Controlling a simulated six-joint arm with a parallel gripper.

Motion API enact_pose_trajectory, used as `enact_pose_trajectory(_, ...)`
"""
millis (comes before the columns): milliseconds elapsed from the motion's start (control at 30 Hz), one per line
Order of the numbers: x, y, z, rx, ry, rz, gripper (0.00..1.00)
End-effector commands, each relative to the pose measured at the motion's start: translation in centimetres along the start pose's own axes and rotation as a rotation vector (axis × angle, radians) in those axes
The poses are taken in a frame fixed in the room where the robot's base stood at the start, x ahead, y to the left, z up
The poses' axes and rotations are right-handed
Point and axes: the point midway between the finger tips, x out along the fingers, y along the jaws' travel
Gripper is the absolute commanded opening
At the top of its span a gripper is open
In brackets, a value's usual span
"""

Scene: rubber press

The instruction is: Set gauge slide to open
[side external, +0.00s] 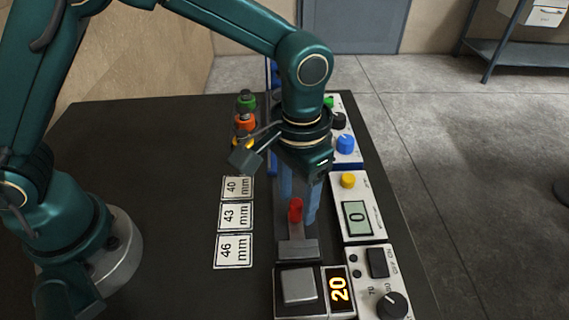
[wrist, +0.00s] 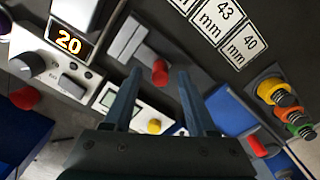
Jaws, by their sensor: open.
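A red knob (side external: 296,210) stands on a grey slide piece (side external: 297,229) in front of a grey block (side external: 297,250); I take it for the gauge slide's handle. In the wrist view the red knob (wrist: 160,72) shows between my fingertips. My gripper (side external: 299,204) points down, open, with one blue-grey finger on each side of the knob. I cannot tell whether either finger touches it. The gauge box (side external: 376,222) beside it on the right has a display reading 0 and a yellow button (side external: 348,180).
Cards marked 40, 43 and 46 mm (side external: 234,251) lie to the left. Green, orange and yellow ringed pieces (side external: 245,122) stand behind them. A press with a 20 display (side external: 339,289) and a dial box (side external: 380,285) are in front. A blue-knobbed box (side external: 346,150) stands behind the gauge.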

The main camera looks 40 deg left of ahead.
Motion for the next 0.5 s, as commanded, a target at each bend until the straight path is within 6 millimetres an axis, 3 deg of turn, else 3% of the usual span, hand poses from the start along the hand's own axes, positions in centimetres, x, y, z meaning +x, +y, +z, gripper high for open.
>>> enact_pose_trajectory(133,1.29,-0.04,0.03,-0.001,-0.001,-0.001,0.57)
enact_pose_trajectory(433,1.52,-0.04,-0.01,-0.001,0.001,0.0,0.57)
enact_pose_trajectory(500,1.52,-0.04,-0.01,-0.001,0.001,0.0,0.3)
